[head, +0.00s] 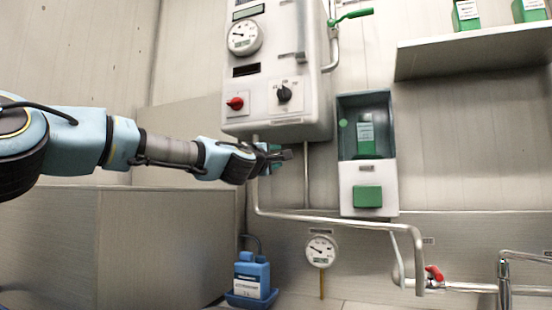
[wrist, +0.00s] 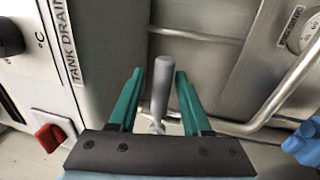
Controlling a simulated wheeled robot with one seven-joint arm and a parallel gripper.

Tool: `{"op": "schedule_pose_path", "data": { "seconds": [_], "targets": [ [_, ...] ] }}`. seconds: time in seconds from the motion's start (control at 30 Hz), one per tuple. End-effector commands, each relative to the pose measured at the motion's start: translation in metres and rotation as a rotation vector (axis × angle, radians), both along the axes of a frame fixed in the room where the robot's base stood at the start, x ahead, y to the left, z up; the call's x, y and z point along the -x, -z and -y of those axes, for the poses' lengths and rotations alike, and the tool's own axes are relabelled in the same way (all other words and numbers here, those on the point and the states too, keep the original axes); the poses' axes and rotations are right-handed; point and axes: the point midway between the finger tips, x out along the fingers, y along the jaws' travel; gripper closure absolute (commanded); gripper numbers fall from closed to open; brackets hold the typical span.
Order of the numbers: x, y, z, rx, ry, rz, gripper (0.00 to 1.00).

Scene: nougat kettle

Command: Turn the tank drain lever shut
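The grey tank drain lever (wrist: 162,88) shows in the wrist view as a straight rod standing between my fingers. A "TANK DRAIN" label (wrist: 60,40) is on the white tank beside it. My gripper (wrist: 160,72) is open, its two green fingers on either side of the lever, with a visible gap on each side. In the head view my gripper (head: 286,155) is just below the white tank (head: 270,60). There the lever is not distinguishable, and my gripper and wrist cover that area.
Pipework (head: 330,219) runs below and right of my gripper. A blue bottle (head: 250,278) stands in a blue tray beneath. A green-handled valve (head: 352,15), a wall dispenser (head: 366,170), a gauge (head: 321,250) and a red-handled valve (head: 434,273) are to the right. A shelf (head: 470,55) is upper right.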

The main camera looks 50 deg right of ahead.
Motion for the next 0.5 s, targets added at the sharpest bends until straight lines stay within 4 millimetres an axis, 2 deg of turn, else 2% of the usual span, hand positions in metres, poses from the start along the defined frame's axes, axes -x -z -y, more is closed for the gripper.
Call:
{"op": "schedule_pose_path", "data": {
  "seconds": [0.33, 0.5],
  "targets": [
    [0.001, 0.002, -0.002, -0.001, 0.001, 0.001, 0.44],
    [0.003, 0.007, -0.019, -0.001, -0.002, 0.005, 0.44]
  ]
}}
